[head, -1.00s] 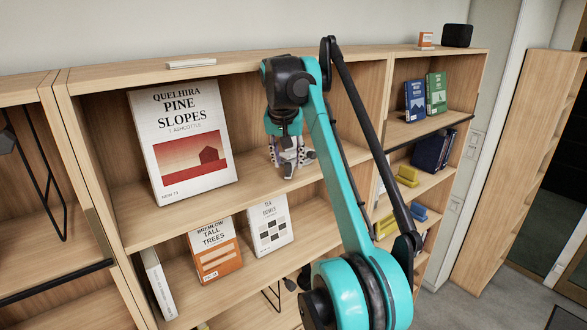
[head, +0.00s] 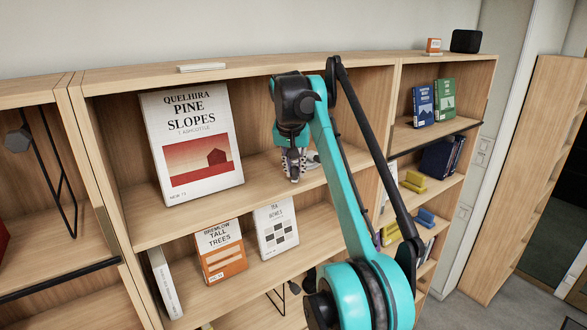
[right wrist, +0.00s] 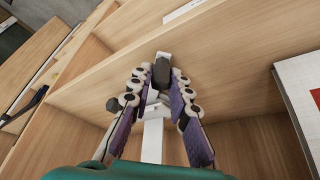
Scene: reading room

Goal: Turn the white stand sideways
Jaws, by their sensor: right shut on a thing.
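The white stand (right wrist: 153,138) shows in the right wrist view as a pale, narrow piece between my fingers. In the head view a small light part of it (head: 312,158) shows just right of my fingers, on the upper open shelf. My right gripper (head: 294,168) reaches down to that shelf, right of the large Pine Slopes book. It also shows in the right wrist view (right wrist: 157,92), its two purple-padded fingers shut on the stand. The fingers and arm hide most of the stand in the head view. My left gripper is not in view.
The Pine Slopes book (head: 190,142) leans upright to the left on the same shelf (head: 225,200). Two smaller books, Tall Trees (head: 221,250) and a grey-white one (head: 276,228), stand below. A vertical divider (head: 390,150) bounds the bay on the right.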

